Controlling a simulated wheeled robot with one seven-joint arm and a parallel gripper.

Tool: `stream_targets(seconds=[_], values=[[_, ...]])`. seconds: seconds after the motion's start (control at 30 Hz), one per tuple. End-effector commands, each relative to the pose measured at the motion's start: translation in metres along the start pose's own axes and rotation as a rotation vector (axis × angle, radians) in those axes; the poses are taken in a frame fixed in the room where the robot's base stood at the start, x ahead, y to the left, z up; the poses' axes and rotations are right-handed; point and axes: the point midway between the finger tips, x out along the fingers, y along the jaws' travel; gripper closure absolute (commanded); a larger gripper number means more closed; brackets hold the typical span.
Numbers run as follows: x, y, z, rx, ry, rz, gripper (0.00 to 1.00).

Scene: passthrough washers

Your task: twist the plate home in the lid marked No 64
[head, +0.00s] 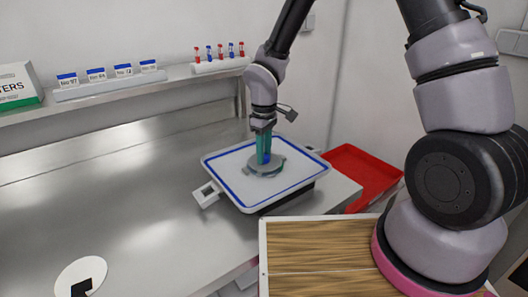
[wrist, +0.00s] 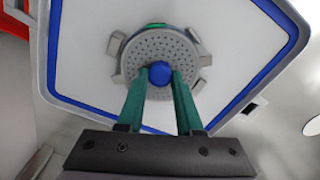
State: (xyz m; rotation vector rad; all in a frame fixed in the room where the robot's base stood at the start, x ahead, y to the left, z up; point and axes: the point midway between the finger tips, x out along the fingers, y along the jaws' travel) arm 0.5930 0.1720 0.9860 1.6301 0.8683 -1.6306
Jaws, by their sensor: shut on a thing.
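The plate (wrist: 157,47) is a round grey perforated disc with tabs around its rim and a blue knob (wrist: 161,69) at its centre. It lies in the middle of a white lid (head: 227,169) with a blue border line; the lid also fills the wrist view (wrist: 80,62). My gripper (head: 263,157), with green fingers pointing down, is shut on the blue knob from above. A green mark (wrist: 156,26) shows at the plate's far edge. I cannot tell whether the tabs are seated. No number is readable on the lid.
A red tray (head: 362,172) lies right of the lid. A wooden-topped surface (head: 320,255) is in front. A shelf behind holds several number cards (head: 96,74), a rack of small red and blue tubes (head: 220,63) and a box (head: 18,86). The steel counter (head: 120,190) at left is mostly clear.

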Motion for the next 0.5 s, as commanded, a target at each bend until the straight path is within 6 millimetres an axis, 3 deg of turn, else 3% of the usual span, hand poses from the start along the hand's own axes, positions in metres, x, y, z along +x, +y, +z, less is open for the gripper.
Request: stream_targets(seconds=[0.5], values=[[0.0037,0.0,-0.0002,0.0,0.0,0.0,1.0]])
